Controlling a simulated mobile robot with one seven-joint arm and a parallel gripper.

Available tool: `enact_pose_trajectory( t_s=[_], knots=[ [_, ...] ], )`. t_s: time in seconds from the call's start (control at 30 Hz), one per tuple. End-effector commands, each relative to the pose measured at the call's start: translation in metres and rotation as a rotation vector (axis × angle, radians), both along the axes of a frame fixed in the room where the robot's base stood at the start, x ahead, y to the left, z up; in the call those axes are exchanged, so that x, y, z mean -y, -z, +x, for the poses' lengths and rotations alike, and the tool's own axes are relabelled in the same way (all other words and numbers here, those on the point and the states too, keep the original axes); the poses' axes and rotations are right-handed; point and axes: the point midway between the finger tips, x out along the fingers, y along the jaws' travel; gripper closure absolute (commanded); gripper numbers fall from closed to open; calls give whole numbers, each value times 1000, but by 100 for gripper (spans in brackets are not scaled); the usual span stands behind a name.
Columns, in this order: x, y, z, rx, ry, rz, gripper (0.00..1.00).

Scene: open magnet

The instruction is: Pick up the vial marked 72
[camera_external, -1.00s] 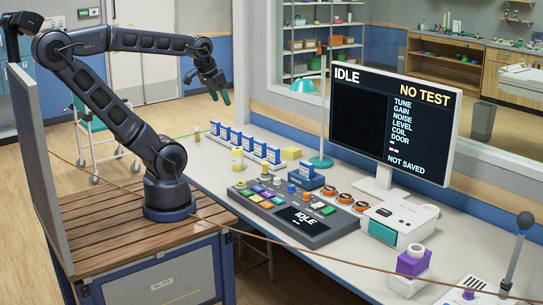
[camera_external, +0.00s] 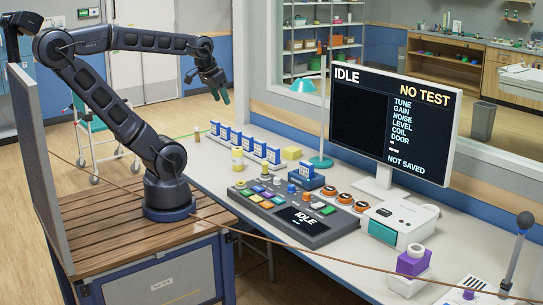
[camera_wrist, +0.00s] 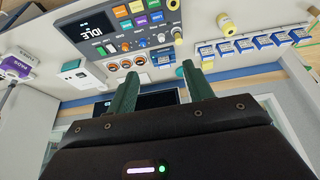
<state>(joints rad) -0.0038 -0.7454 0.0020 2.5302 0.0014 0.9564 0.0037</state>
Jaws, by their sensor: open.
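My gripper (camera_external: 220,92) is open and empty, raised in the air above the far left end of the bench. In the wrist view its two dark green fingers (camera_wrist: 160,80) stand apart with nothing between them. A small yellow-and-white vial-like cylinder (camera_external: 237,160) stands on the bench in front of a row of blue-and-white holders (camera_external: 247,144). In the wrist view the cylinder (camera_wrist: 227,25) and the holders (camera_wrist: 244,45) lie to the right of the fingers, well apart from them. No number 72 can be read, so I cannot tell which item is the marked vial.
A grey control panel (camera_external: 300,219) with coloured buttons sits mid-bench. Behind it are orange-ringed knobs (camera_external: 345,198) and a monitor (camera_external: 400,125) reading IDLE. A white device (camera_external: 402,222) and a purple block (camera_external: 413,262) stand right. A thin brown cable (camera_external: 300,247) crosses the front.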

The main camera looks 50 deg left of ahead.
Motion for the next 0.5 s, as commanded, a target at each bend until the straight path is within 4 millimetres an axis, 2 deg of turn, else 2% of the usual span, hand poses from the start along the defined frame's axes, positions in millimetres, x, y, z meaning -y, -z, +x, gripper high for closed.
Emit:
enact_pose_trajectory(
  t_s=[0.17,0.5],
  knots=[
    [-11,-11,31,-10,-13,18,49],
    [-57,-28,122,-39,-32,61,49]
  ],
)
